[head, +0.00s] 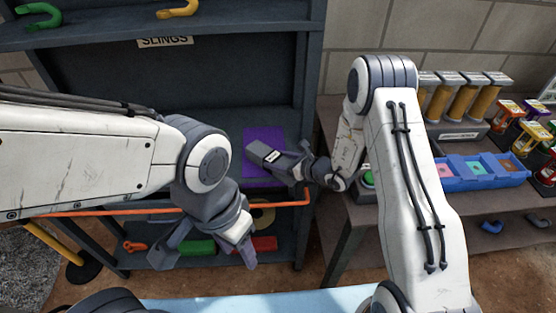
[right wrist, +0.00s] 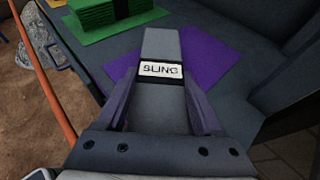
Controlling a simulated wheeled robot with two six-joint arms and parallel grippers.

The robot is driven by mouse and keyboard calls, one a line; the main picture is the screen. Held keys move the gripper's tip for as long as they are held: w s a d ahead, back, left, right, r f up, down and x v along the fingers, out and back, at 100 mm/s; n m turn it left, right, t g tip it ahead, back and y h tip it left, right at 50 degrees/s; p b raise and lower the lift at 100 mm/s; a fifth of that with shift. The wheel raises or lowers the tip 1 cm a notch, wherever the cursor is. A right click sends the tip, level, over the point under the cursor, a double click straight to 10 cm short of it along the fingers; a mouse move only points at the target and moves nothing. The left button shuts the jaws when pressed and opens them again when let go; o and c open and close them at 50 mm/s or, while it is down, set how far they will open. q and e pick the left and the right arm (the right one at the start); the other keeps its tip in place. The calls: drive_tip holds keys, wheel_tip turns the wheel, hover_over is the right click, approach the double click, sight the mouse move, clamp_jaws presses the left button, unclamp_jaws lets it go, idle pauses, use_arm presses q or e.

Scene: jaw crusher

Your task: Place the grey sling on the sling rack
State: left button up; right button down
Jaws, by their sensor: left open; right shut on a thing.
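The grey sling (head: 262,153) is a folded block with a dark band and a white label. It also shows in the right wrist view (right wrist: 161,44), label reading SLING. My right gripper (head: 280,163) is shut on it, one finger on each side. The sling is over a purple patch (head: 254,137) on the shelf of the sling rack (head: 190,106); the patch also shows in the right wrist view (right wrist: 212,58). I cannot tell whether the sling touches it. My left gripper (head: 207,262) is open and empty, low in front of the rack.
A green sling (right wrist: 105,12) lies on the shelf beside the purple patch. An orange bar (head: 110,211) runs across the rack front. Coloured shackles (head: 38,14) sit on the top shelf. A table with a blue tray (head: 480,171) stands at right.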

drive_tip(key=shift+c, duration=0.2)
unclamp_jaws()
drive_tip(key=shift+r+p, duration=0.25)
drive_tip(key=shift+p, duration=0.2)
drive_tip(key=b+v, duration=0.1)
drive_tip(key=v, duration=1.1)
drive_tip(key=shift+f+b, duration=0.2)
drive_tip(key=shift+b, duration=0.2)
